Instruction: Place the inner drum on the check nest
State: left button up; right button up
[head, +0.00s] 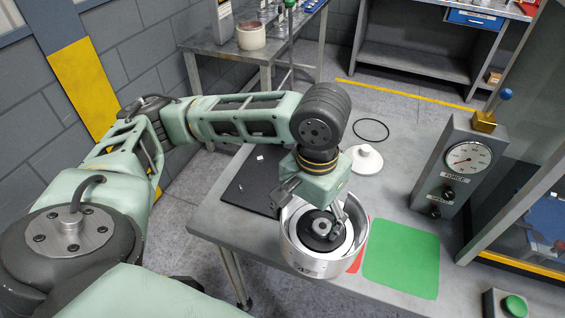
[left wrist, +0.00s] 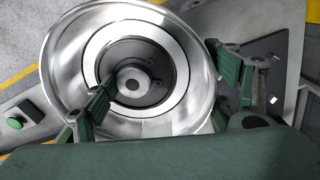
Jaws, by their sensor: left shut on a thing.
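A silver, bowl-like drum (head: 312,262) is at the front of the grey table; I take it to be the inner drum. It shows in the left wrist view (left wrist: 62,75) with a white ring and a black disc with a grey hub inside it. My left gripper (head: 308,207) is shut on its wall, with one finger inside the drum and the other outside. I cannot tell whether the drum touches the table. A white round piece with a raised centre (head: 367,160) stands behind it; I cannot tell whether this is the check nest. My right gripper is not in view.
A green mat (head: 402,258) and a partly covered red mat (head: 357,261) lie right of the drum. A black pad (head: 248,185) lies left and a black ring (head: 371,130) lies behind. A force gauge box (head: 460,165) stands right, near a green button (head: 515,305).

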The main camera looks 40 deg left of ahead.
aim_at(270, 181)
jog(key=i+l+u, duration=0.25)
jog(key=i+u, duration=0.3)
jog(key=u, duration=0.65)
